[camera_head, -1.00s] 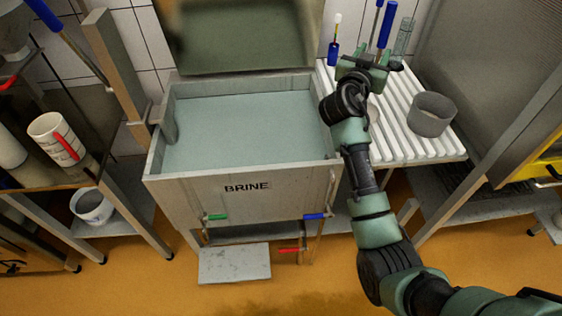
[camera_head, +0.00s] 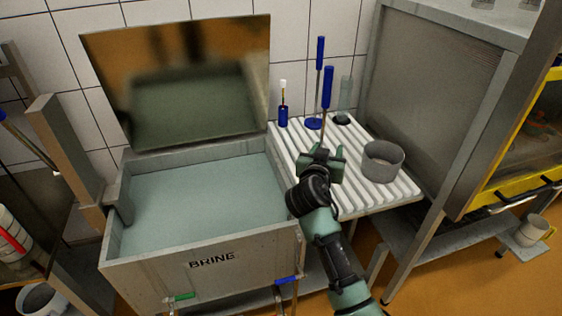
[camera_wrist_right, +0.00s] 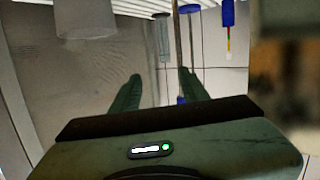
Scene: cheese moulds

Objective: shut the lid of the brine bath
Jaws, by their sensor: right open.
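The brine bath (camera_head: 212,258) is a grey tub marked BRINE, filled with pale blue-green liquid (camera_head: 200,198). Its lid (camera_head: 180,85) stands open, raised at the back edge in front of the tiled wall, with a shiny inner face. My right gripper (camera_head: 322,156) is open over the white slatted rack, to the right of the bath and apart from the lid. In the right wrist view its two fingers (camera_wrist_right: 160,88) are spread, and a thin tool shaft shows between or behind them; I cannot tell which. My left gripper is not in view.
The slatted rack (camera_head: 375,199) holds a grey round mould (camera_head: 382,162), blue-handled tools (camera_head: 327,88) and a small blue brush (camera_head: 283,112). A steel cabinet (camera_head: 425,100) stands at the right. A post (camera_head: 65,150) stands left of the bath.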

